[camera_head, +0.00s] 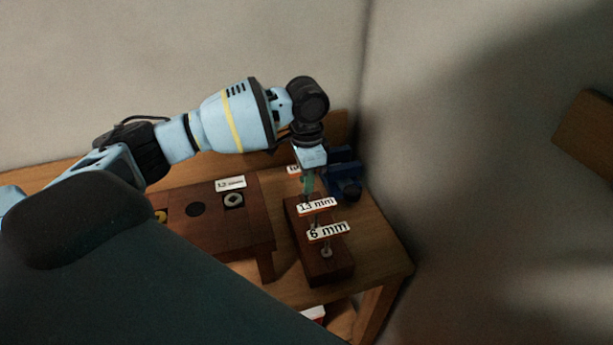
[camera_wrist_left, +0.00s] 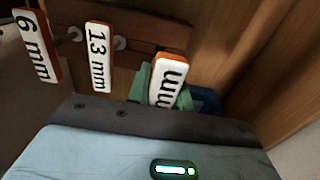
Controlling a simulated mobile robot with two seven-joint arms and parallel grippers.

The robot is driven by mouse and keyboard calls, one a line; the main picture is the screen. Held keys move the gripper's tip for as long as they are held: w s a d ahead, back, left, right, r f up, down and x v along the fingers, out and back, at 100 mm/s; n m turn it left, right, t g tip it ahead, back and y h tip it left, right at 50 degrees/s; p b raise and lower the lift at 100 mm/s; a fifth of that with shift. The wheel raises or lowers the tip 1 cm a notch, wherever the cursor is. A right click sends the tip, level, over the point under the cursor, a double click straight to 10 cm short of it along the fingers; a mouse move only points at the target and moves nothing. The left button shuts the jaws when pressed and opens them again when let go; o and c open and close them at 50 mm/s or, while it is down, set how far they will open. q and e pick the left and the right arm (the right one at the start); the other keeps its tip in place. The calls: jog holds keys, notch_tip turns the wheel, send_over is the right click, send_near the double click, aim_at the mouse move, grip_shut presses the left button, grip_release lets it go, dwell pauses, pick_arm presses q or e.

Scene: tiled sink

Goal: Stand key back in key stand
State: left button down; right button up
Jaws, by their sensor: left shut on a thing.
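The key stand (camera_head: 340,272) is a dark red-brown block near the right end of the wooden bench. Keys with white tags stand in it: the 13 mm key (camera_head: 317,206) and the 6 mm key (camera_head: 327,232). My left gripper (camera_head: 308,186) points down over the far end of the stand. Green fingers show behind that tag. Whether this key's lower end is in the stand cannot be seen. My right gripper is not in view.
A brown board (camera_head: 205,238) with round holes and a 12 mm label (camera_head: 230,184) lies left of the stand. A dark blue vise-like object (camera_head: 345,176) stands close behind the gripper. Walls close off the back and right.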

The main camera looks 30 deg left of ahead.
pick_arm(q)
jog(key=shift+f, duration=2.3)
jog(key=c, duration=1.2)
grip_release()
jog(key=shift+o, duration=0.2)
jog(key=shift+r, duration=0.1)
notch_tip(320, 180, up, 8)
jog(key=shift+f, duration=0.2)
